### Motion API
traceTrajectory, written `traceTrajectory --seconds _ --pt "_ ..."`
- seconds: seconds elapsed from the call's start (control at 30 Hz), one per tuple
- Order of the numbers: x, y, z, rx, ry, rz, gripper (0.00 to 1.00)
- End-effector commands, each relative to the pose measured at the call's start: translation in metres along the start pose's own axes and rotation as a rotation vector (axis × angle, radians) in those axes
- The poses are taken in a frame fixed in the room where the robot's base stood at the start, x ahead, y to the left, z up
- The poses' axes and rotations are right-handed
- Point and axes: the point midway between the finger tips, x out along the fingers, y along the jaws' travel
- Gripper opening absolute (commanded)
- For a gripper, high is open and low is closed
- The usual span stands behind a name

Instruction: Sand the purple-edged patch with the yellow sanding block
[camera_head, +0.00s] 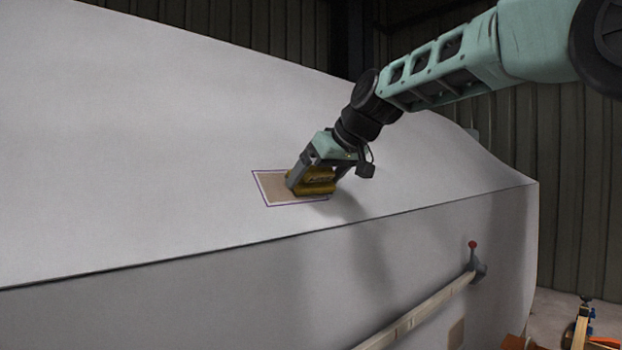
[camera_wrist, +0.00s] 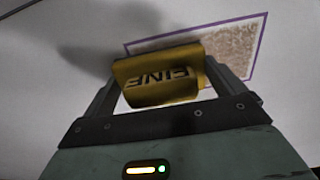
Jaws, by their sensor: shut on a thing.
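The purple-edged patch (camera_head: 273,188) is a tan, rough-looking rectangle with a white margin and purple outline on the pale hull. My gripper (camera_head: 314,180) is shut on the yellow sanding block (camera_head: 319,188) over the right part of the patch and hides that part. In the wrist view the block (camera_wrist: 160,78) sits between the two fingers, with the raised letters "FINE" showing upside down. The patch (camera_wrist: 228,51) shows beyond it to the upper right. The block appears at or very near the hull surface; contact cannot be told.
The pale hull (camera_head: 150,110) slopes down to a dark edge line, with a lower side beneath. A wooden rail (camera_head: 425,313) with a red-knobbed clamp (camera_head: 474,258) runs along that side. A second tan patch (camera_head: 456,334) sits below it. Tools (camera_head: 583,325) stand at the lower right.

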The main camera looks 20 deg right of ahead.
Motion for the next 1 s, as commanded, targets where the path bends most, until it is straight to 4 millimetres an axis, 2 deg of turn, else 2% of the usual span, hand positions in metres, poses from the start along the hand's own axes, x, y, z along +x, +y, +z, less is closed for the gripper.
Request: traceTrajectory --seconds 0.53,0.73,1.0 --pt "0.001 0.03 0.0 0.001 0.001 0.001 0.75" --pt "0.001 0.024 0.0 -0.002 0.0 0.0 0.75" --pt "0.001 0.002 0.001 -0.002 -0.001 -0.002 0.75"
